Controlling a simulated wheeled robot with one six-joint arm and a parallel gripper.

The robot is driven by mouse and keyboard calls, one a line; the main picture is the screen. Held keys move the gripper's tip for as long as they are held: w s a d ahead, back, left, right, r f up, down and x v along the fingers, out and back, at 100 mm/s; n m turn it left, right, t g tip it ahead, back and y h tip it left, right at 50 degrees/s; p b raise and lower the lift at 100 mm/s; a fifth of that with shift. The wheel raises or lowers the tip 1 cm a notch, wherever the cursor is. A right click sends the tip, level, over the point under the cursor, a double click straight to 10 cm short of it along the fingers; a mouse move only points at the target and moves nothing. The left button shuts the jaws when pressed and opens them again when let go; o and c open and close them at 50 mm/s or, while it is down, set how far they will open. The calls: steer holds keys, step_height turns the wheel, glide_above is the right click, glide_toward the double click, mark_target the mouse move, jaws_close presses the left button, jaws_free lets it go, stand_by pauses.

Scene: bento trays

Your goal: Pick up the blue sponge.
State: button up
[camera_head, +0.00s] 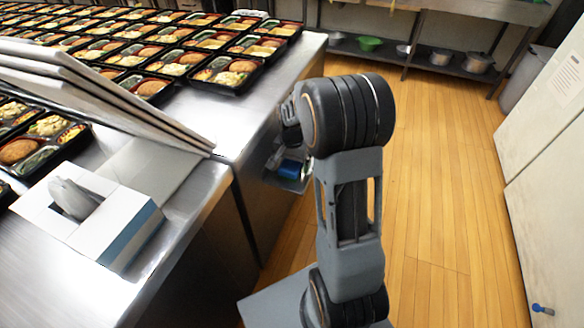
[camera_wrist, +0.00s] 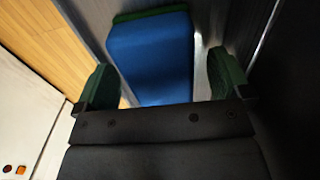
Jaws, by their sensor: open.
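The blue sponge (camera_wrist: 150,50) has a dark green layer along its far edge. In the wrist view it lies ahead of my gripper (camera_wrist: 163,82), and its near end reaches between the two green-tipped fingers. The fingers are apart, with a gap visible on each side of the sponge. In the head view a small blue patch (camera_head: 290,168), which seems to be the sponge, shows beside the metal counter's side, left of my arm. My gripper is hard to make out there.
A metal counter (camera_head: 215,190) with many filled bento trays (camera_head: 228,74) stands at left. A white-and-blue box (camera_head: 120,240) sits near its front edge. Wooden floor (camera_head: 440,180) is open to the right, bounded by a white cabinet (camera_head: 545,130). A metal shelf (camera_head: 400,57) holds bowls and pots.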

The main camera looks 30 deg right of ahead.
steer(key=shift+f, duration=0.4)
steer(key=shift+c, duration=0.4)
steer(key=c, duration=0.9)
steer(key=shift+r, duration=0.2)
